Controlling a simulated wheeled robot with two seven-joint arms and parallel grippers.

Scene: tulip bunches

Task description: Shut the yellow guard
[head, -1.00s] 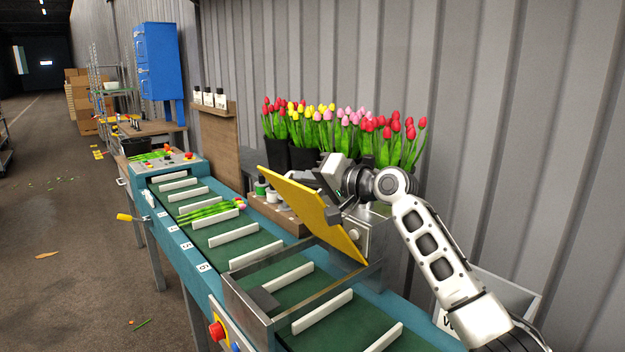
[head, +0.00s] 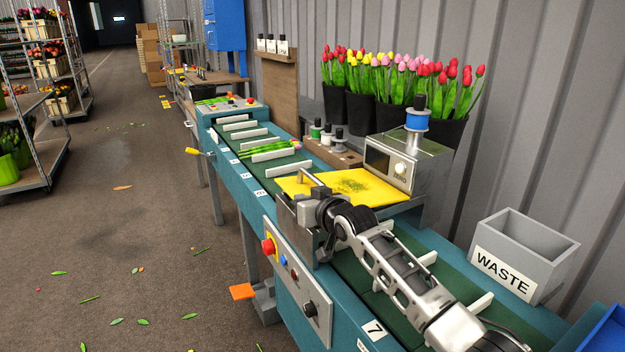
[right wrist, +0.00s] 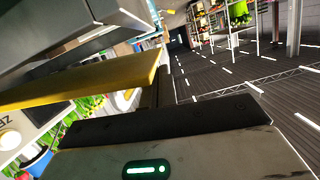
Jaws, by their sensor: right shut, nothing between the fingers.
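The yellow guard (head: 352,187) lies flat, about level, over the metal frame across the conveyor, in front of the grey machine box (head: 408,160). A grey handle bar (head: 312,183) stands at its near-left part. My right gripper (head: 303,207) is shut and empty at the guard's near edge, covering part of the frame there. I cannot tell whether it touches the guard. In the right wrist view the guard's yellow edge (right wrist: 85,82) runs across the left, close to the gripper. My left gripper is out of view.
The green conveyor belt (head: 370,290) has white slats; tulips (head: 272,149) lie on it beyond the guard. A control panel (head: 298,285) with buttons is on the near side. A grey waste bin (head: 540,250) stands at the right. Tulip buckets (head: 360,110) stand along the wall.

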